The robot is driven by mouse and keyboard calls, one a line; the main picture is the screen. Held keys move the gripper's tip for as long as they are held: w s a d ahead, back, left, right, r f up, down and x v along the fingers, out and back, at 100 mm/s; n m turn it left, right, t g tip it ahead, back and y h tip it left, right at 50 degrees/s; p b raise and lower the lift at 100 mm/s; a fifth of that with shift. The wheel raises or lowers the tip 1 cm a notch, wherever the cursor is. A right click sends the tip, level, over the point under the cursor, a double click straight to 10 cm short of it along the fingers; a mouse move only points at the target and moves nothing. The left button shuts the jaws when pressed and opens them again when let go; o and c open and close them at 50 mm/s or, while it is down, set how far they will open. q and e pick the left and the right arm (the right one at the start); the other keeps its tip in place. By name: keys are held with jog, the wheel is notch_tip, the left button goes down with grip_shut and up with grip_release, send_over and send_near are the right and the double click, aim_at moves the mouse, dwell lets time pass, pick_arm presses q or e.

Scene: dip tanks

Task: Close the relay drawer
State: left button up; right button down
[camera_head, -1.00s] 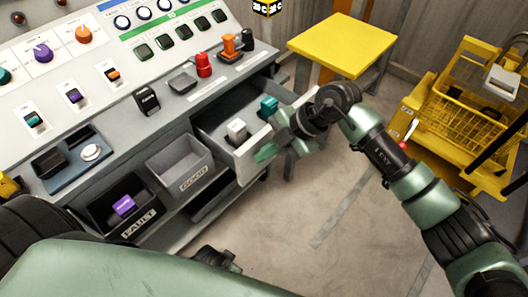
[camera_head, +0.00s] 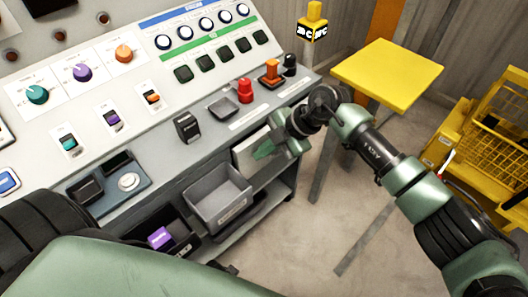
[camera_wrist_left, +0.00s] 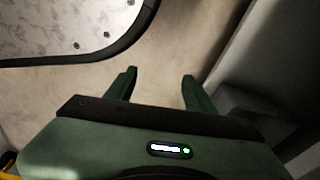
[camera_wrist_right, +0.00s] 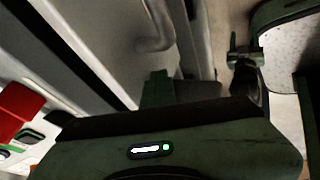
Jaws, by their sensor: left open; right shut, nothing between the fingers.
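The relay drawer shows its pale front panel (camera_head: 247,155) under the right part of the console in the head view. The drawer's inside is not visible; I cannot tell whether the front sits fully flush. My right gripper (camera_head: 264,150) is shut and empty, with its fingertips at the drawer front, apparently touching it. In the right wrist view, the shut fingers (camera_wrist_right: 156,88) are beside a grey panel with a curved handle (camera_wrist_right: 158,30). My left gripper (camera_wrist_left: 160,84) is open and empty above the floor.
A grey open bin (camera_head: 218,198) and a dark bin with a purple block (camera_head: 160,238) sit below the console. A yellow-topped table (camera_head: 388,72) stands to the right, with a yellow basket cart (camera_head: 490,140) beyond it. Floor is clear between.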

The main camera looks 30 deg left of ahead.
jog(key=shift+w+a+r, duration=0.1)
jog(key=shift+a+r, duration=0.05)
jog(key=shift+r, duration=0.15)
